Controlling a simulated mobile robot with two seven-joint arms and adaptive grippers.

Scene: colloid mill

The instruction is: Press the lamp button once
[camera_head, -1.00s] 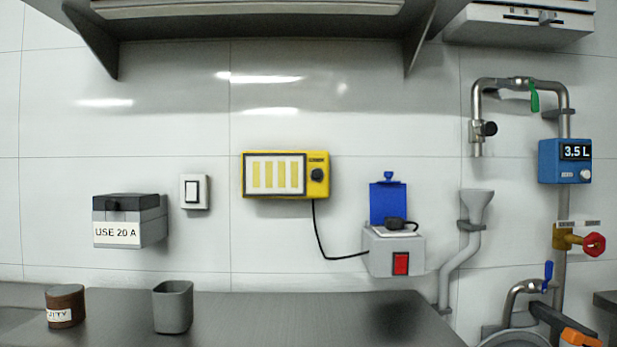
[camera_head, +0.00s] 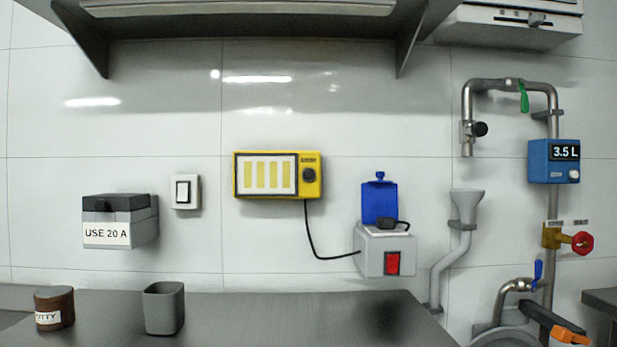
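A yellow lamp unit (camera_head: 279,197) with a pale panel of several yellow bars hangs on the tiled wall, left of the middle of the view. A round black button or knob (camera_head: 309,175) sits on its right side; I cannot tell which. A black cord runs from the lamp to a grey socket box (camera_head: 370,258) with a raised blue cover (camera_head: 379,203) and a red switch (camera_head: 392,263). A white wall switch (camera_head: 185,191) with a pale rocker is left of the lamp. Neither gripper is in view.
A grey counter (camera_head: 270,320) lies below, with a brown jar (camera_head: 54,308) and an empty grey cup (camera_head: 164,309) at left. A grey box marked "USE 20 A" (camera_head: 107,235) is on the wall. A shelf (camera_head: 245,27) overhangs above. Pipes and a blue meter (camera_head: 540,172) are at right.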

